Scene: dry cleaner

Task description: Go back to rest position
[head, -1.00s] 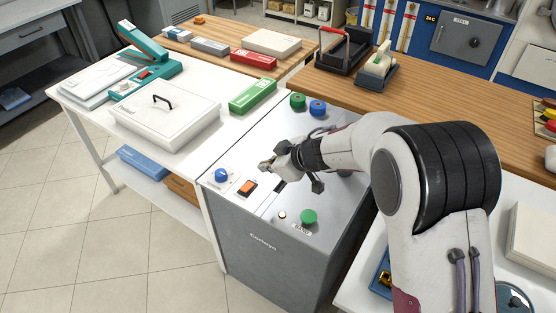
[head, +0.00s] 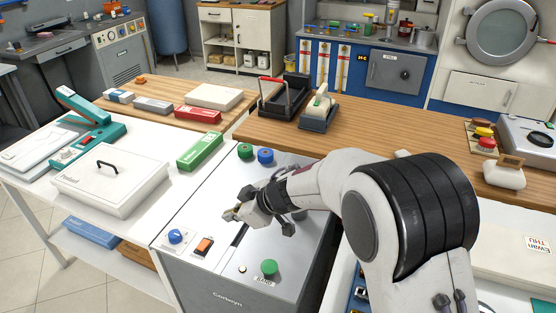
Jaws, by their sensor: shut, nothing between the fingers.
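My gripper (head: 232,213) is above the grey machine's top panel (head: 214,216), near its middle. It is shut and empty. My arm reaches in from the right and hides part of the panel's right side. The panel bears a blue knob (head: 175,236) and an orange switch (head: 203,246) at the front left. A green button (head: 269,267) is at the front right. A green knob (head: 245,150) and a blue knob (head: 266,155) are at the back.
A white table at left holds a lidded white box (head: 110,183), a green box (head: 201,150) and a teal sealer (head: 90,135). A wooden counter (head: 375,140) behind holds a black caddy (head: 285,98) and an iron-like tool (head: 318,108). Floor is free at lower left.

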